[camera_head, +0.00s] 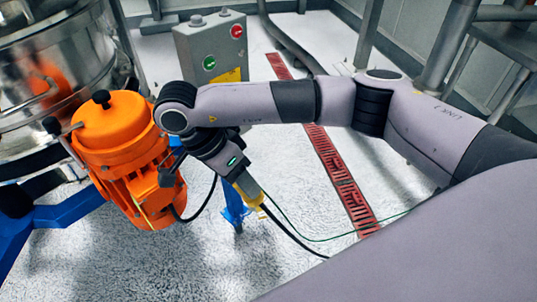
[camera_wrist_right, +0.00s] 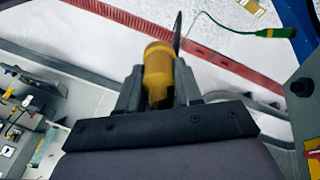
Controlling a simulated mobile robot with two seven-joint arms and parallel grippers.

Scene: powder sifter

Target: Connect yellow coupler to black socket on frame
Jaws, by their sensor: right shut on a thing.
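My right gripper (camera_head: 245,184) reaches in from the right and points down beside the orange motor. It is shut on the yellow coupler (camera_head: 254,198), and a black cable trails from there to the lower right. In the right wrist view the yellow coupler (camera_wrist_right: 158,72) sits between the two grey fingers. The blue frame (camera_head: 70,210) stands under the machine at the left, and a blue leg (camera_head: 233,208) shows just left of the coupler. I cannot make out the black socket in either view. My left gripper is not in view.
An orange motor (camera_head: 125,150) on the steel sifter (camera_head: 50,60) is close left of my wrist. A grey control box (camera_head: 212,50) stands behind. A red floor grating (camera_head: 335,170) and a thin green wire (camera_head: 310,239) lie to the right. A green connector (camera_wrist_right: 270,32) shows in the wrist view.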

